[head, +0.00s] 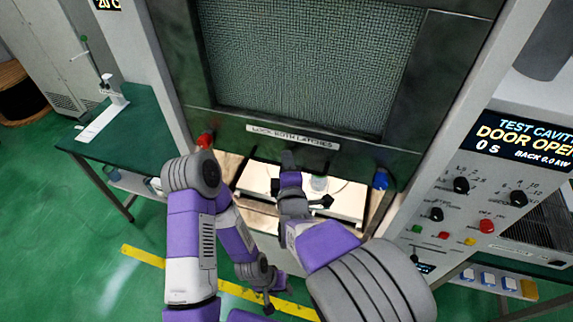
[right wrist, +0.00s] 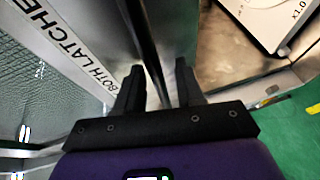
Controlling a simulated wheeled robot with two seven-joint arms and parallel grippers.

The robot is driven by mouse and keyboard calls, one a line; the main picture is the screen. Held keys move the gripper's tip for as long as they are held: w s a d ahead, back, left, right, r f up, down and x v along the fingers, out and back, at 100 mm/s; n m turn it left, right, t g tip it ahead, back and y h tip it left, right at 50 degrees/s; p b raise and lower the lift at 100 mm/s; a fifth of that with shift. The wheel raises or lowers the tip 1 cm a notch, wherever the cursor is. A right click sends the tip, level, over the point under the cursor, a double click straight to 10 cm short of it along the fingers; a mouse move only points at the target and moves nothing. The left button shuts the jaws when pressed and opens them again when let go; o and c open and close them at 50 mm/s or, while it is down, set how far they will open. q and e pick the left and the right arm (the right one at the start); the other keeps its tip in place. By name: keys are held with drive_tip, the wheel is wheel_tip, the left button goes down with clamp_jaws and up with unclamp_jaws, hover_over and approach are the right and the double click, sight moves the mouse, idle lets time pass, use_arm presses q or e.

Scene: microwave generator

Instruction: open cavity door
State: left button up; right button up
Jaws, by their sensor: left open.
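The cavity door (head: 400,118) is a dark framed panel with a mesh window, labelled LOCK BOTH LATCHES. It stands open, its lower edge swung clear of the lit cavity. A red latch knob (head: 205,140) and a blue latch knob (head: 381,179) are at its lower corners. My right gripper (head: 288,158) is at the middle of the door's lower edge. My left gripper (head: 268,300) is open and empty, low in front of the machine.
A white scale (head: 345,200) sits inside the cavity. A control panel (head: 480,200) at right reads DOOR OPEN. A green side table (head: 135,135) with an instrument stands at left. Green floor with a yellow line (head: 145,257) lies in front.

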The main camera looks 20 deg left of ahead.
drive_tip(key=v, duration=0.7)
drive_tip(key=shift+s, duration=0.25)
drive_tip(key=shift+d+r, duration=0.1)
drive_tip(key=d+f+m+g+h+b, duration=0.15)
drive_tip(key=d+f+m, duration=0.3)
drive_tip(key=f, duration=0.55)
drive_tip(key=d+f+m+g+h+b, duration=0.1)
drive_tip(key=d+f+m+g+b, duration=0.3)
drive_tip(key=f, duration=0.7)
drive_tip(key=d+f+m+g+h+b, duration=0.2)
drive_tip(key=d+f, duration=0.4)
drive_tip(key=f, duration=0.4)
drive_tip(key=s+d+f+m+g+y+b, duration=0.1)
drive_tip(key=s+d+f+m+g+b, duration=0.2)
drive_tip(key=s+f+m, duration=0.3)
drive_tip(key=s+d+f+m+g+y+b, duration=0.2)
drive_tip(key=s+f+m, duration=0.5)
drive_tip(key=f, duration=0.6)
drive_tip(key=shift+s+d+f+g+b, duration=0.3)
drive_tip(key=shift+s+d+g+b, duration=0.2)
drive_tip(key=shift+s+g+b, duration=0.35)
drive_tip(key=shift+w+m, duration=0.1)
drive_tip(key=shift+m, duration=0.15)
